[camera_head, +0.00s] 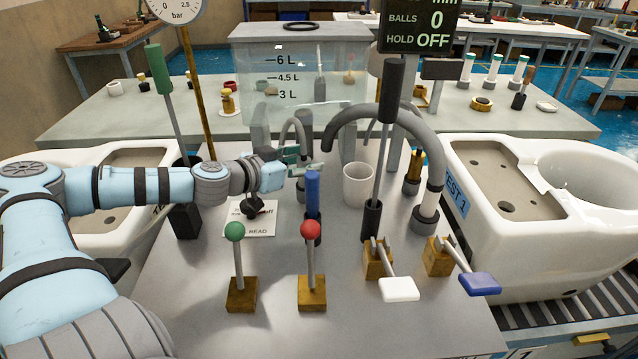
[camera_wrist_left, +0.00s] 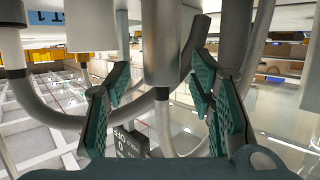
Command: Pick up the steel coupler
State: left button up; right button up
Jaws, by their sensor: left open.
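My left gripper (camera_head: 300,165) reaches in from the left over the grey bench, beside a small arched grey hose (camera_head: 297,124). In the left wrist view the gripper (camera_wrist_left: 160,88) is open, with green pads on both sides. A smooth grey metal cylinder, which looks like the steel coupler (camera_wrist_left: 163,45), stands in the gap between the pads, with a hose running from its end. Clear space shows on both sides of it, so it does not look gripped. In the head view the gripper covers part of that area. My right gripper is not in view.
A blue-topped lever (camera_head: 312,190), green and red knobbed levers, a white cup (camera_head: 357,184) and a larger grey hose (camera_head: 385,113) stand close by. White toilets flank the bench. A clear water tank (camera_head: 300,70) stands behind.

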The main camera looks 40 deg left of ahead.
pick_arm(q)
jog(key=shift+w+f, duration=0.4)
jog(key=shift+w, duration=0.45)
jog(key=shift+s+r, duration=0.25)
jog(key=shift+s, duration=0.25)
jog(key=c, duration=0.4)
jog(key=shift+s+r, duration=0.1)
jog(key=shift+s, duration=0.05)
jog(key=c, duration=0.7)
grip_shut()
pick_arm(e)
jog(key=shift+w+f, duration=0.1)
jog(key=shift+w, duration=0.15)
